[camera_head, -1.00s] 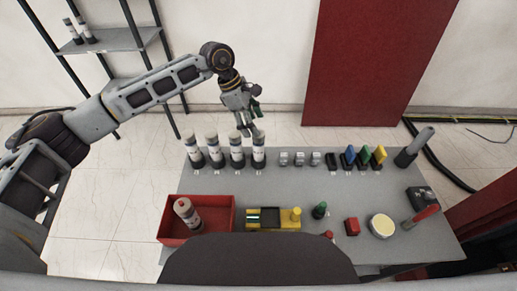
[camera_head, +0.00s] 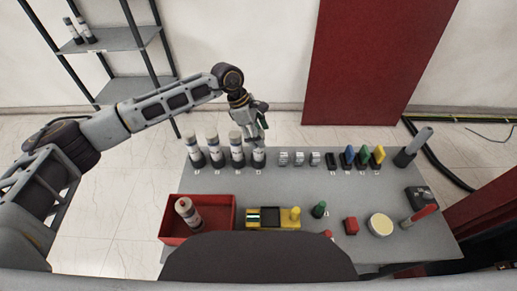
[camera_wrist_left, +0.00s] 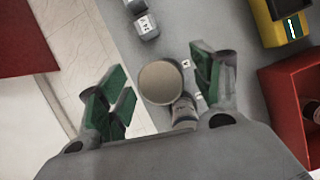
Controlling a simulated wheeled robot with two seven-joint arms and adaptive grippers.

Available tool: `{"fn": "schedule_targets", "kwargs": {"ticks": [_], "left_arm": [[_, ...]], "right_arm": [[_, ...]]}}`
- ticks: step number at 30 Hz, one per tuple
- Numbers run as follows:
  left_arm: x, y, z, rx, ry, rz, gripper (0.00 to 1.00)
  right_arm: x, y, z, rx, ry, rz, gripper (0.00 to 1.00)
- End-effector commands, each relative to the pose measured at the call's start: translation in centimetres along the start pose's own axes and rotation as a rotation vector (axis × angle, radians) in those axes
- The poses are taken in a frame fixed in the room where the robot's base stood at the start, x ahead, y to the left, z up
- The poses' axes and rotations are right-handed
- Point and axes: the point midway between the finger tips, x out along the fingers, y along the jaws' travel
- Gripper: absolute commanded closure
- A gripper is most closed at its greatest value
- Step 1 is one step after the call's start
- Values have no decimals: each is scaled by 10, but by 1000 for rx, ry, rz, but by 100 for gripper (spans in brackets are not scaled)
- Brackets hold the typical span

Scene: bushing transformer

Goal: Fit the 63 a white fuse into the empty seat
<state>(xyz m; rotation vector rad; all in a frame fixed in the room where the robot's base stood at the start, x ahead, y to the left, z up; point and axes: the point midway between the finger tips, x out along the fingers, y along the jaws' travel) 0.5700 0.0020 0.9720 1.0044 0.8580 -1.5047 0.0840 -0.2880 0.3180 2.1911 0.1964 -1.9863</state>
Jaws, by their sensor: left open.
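Several white cylinders with dark bases, which look like fuses, stand upright in a row at the table's back left; their ratings are too small to read. My left gripper (camera_head: 259,120) is at the rightmost cylinder (camera_head: 259,159) of that row. In the left wrist view my open gripper (camera_wrist_left: 158,86) has its green-padded fingers on either side of a round beige cap (camera_wrist_left: 160,80), with gaps visible. Another white cylinder (camera_head: 187,211) leans in the red bin (camera_head: 228,208). I cannot tell which seat is empty. My right gripper is not in view.
Small grey blocks (camera_head: 300,158) and coloured upright pieces (camera_head: 364,155) continue the back row. A yellow device (camera_head: 272,217), green piece (camera_head: 319,209), red block (camera_head: 351,226) and round cream-topped piece (camera_head: 381,226) lie nearer. The table's middle (camera_head: 290,190) is clear.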

Motion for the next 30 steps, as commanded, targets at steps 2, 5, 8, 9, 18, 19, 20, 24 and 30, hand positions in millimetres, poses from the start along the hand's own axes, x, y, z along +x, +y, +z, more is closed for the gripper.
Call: {"fn": "schedule_targets", "kwargs": {"ticks": [2,5,8,9,18,19,20,24,30], "left_arm": [[8,-1,0,0,0,-1,34],[19,-1,-2,-1,0,-1,34],[30,-1,-2,-1,0,-1,34],[33,-1,-1,0,0,-1,34],[40,0,-2,0,0,2,34],[40,0,-2,-1,0,1,34],[40,0,-2,-1,0,1,34],[40,0,-2,0,0,1,34],[40,0,-2,0,0,1,49]], "right_arm": [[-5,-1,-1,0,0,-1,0],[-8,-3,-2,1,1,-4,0],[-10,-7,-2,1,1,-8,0],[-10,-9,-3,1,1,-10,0],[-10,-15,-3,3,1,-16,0],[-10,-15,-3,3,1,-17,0],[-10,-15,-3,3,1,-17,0],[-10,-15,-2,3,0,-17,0],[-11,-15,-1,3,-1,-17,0]]}}
